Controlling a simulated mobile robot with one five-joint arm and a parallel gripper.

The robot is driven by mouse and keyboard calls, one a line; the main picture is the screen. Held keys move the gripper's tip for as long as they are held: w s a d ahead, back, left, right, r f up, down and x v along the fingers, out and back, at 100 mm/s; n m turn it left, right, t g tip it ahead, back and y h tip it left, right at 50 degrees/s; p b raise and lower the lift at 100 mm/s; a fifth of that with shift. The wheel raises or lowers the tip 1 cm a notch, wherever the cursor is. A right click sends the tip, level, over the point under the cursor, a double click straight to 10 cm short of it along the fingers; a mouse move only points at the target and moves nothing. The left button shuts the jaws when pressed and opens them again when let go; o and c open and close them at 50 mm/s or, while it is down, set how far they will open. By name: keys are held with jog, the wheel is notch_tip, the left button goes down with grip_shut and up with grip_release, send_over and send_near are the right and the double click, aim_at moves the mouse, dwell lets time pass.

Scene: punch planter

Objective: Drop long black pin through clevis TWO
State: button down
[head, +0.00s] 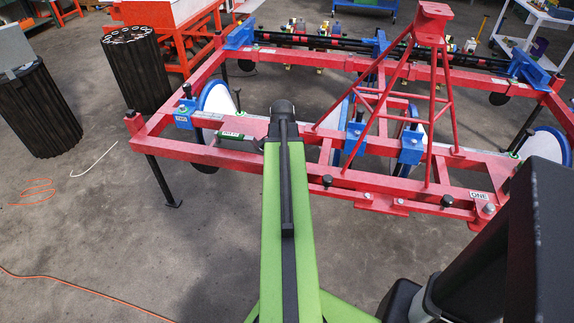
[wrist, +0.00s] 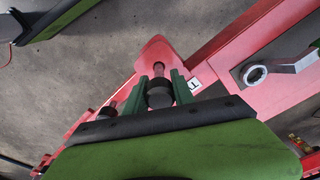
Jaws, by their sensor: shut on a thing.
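My gripper (wrist: 160,84) shows in the wrist view with its two green fingers shut on the long black pin (wrist: 160,95), whose dark round head faces the camera. A narrower reddish-brown stub shows just beyond the head. A red plate with a rounded end (wrist: 155,48) lies behind the pin. A white label (wrist: 194,85) showing a "T" sits on the red beam just right of the fingers; the rest of its lettering is hidden. I cannot tell whether the pin's lower end is in a hole. In the head view my green arm hides the gripper and pin.
The red planter frame (head: 178,152) spans the head view, with a red tripod (head: 432,20) on it. A label ONE (head: 479,196) is on its right part. A wrench-like metal part (wrist: 257,74) is at the wrist view's right. Black ribbed bins (head: 133,70) stand left. Left floor is mostly clear.

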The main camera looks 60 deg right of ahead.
jog(key=shift+f, duration=0.15)
jog(key=shift+f+b, duration=0.3)
jog(key=shift+b, duration=0.15)
jog(key=shift+f+b, duration=1.05)
jog(key=shift+r+p, duration=1.5)
jog(key=shift+p, duration=0.05)
jog(key=shift+r, duration=0.1)
